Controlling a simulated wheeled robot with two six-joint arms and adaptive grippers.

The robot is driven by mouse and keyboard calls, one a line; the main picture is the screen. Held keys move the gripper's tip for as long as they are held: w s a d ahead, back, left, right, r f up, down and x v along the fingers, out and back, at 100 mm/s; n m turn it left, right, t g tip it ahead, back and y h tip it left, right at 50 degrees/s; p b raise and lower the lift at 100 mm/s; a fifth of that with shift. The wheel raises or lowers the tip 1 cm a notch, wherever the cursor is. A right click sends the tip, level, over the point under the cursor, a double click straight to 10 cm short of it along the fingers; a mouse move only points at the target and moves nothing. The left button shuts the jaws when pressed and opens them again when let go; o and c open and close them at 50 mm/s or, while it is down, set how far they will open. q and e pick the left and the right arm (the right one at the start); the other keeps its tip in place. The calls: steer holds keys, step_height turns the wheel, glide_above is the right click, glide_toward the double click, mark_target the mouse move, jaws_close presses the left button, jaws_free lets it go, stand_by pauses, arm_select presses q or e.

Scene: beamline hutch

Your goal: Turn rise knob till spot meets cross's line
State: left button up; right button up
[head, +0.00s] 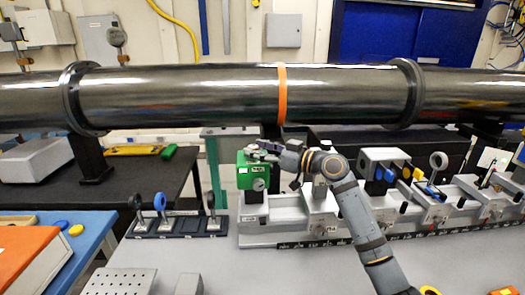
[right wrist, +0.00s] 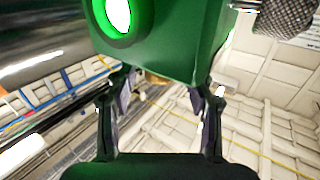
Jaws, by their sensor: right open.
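A green box (head: 243,178) with a white label and a small round dial on its front stands at the left end of the grey rail. My right gripper (head: 262,151) is at the top of this box, its arm coming from the lower right. In the right wrist view the green housing (right wrist: 165,45) fills the top, with a lit green ring (right wrist: 117,14) and a knurled metal knob (right wrist: 288,16) at upper right. My right fingers (right wrist: 160,88) are apart; a small brownish part (right wrist: 155,77) shows between them, partly hidden. I cannot make out the spot or the cross.
A long dark pipe (head: 190,92) with an orange band crosses above the bench. Several mounted parts, including a blue-fronted block (head: 377,172), line the rail to the right. A dark rack with ring holders (head: 178,226) is at left. A perforated plate (head: 120,282) lies in front.

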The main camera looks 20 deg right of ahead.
steer(key=v, duration=0.7)
steer(key=shift+s+d, duration=0.1)
steer(key=shift+r, duration=0.1)
